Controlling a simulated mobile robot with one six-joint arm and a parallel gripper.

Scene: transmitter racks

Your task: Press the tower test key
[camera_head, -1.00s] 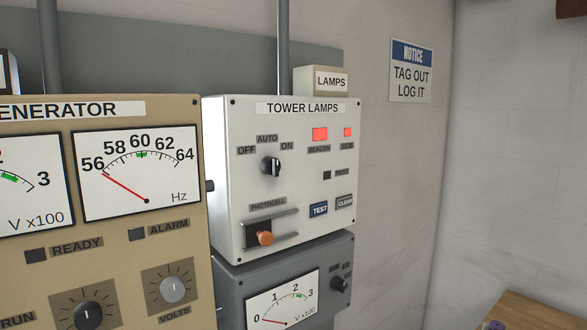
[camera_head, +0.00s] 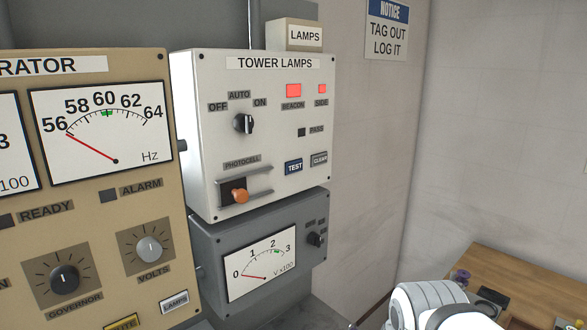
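The tower lamps panel (camera_head: 215,110) is a white box on the wall, right of the tan generator panel. Its blue TEST key (camera_head: 294,167) is at the lower right, left of a grey CLEAN key (camera_head: 319,160). The red BEACON lamp (camera_head: 293,90) and SIDE lamp (camera_head: 322,89) are lit; the PASS lamp (camera_head: 301,132) is dark. A rotary OFF-AUTO-ON knob (camera_head: 243,123) and a PHOTOCELL slider with an orange knob (camera_head: 240,195) are at the left. A white rounded part of my arm shows at the bottom right. My gripper is not in view.
A grey meter box (camera_head: 211,257) hangs directly below the lamps panel. The generator panel (camera_head: 90,230) with its knobs fills the left. A wooden table (camera_head: 530,275) with small dark items stands at the lower right.

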